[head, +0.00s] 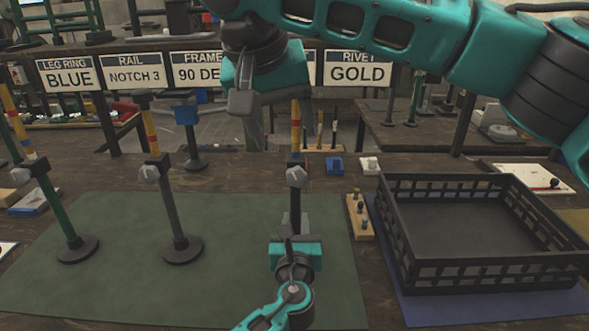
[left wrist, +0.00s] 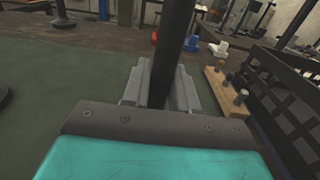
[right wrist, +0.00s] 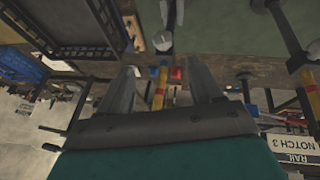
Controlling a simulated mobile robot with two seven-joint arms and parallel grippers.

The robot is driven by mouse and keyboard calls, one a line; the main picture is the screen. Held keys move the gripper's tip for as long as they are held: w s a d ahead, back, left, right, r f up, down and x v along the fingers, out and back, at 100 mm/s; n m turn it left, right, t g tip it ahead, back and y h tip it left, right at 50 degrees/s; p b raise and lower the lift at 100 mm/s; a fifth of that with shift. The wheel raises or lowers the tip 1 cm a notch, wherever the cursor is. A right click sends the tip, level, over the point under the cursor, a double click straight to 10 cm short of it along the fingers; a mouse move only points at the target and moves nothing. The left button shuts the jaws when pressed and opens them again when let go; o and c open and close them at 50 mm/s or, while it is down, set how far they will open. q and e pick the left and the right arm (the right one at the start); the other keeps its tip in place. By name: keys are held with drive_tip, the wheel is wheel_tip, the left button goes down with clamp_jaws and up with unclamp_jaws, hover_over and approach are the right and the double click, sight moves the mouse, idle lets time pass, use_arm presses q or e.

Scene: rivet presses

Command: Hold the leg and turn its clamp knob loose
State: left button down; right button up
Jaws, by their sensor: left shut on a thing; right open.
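The leg is a dark upright post (head: 295,207) on the green mat, with a striped yellow, red and blue rod (head: 296,130) rising from its top. Its grey clamp knob (head: 296,177) is on the collar between post and rod. My left gripper (head: 294,238) is shut around the post below the knob; in the left wrist view the post (left wrist: 173,48) stands between the fingers. My right gripper (head: 243,101) is open and empty, above and left of the knob. In the right wrist view the knob (right wrist: 162,41) lies beyond the open fingertips, apart from them. The leg's base is hidden.
Two similar legs, one green (head: 56,212) and one grey (head: 172,208), stand on the mat (head: 120,285) at left. A block with pegs (head: 359,218) and a black crate (head: 480,278) are at right. Signs (head: 357,71) hang behind. The mat between the legs is clear.

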sight(294, 171)
drive_tip(key=shift+y, duration=0.4)
drive_tip(key=x, duration=1.1)
drive_tip(key=shift+d, duration=0.2)
drive_tip(key=c, duration=1.1)
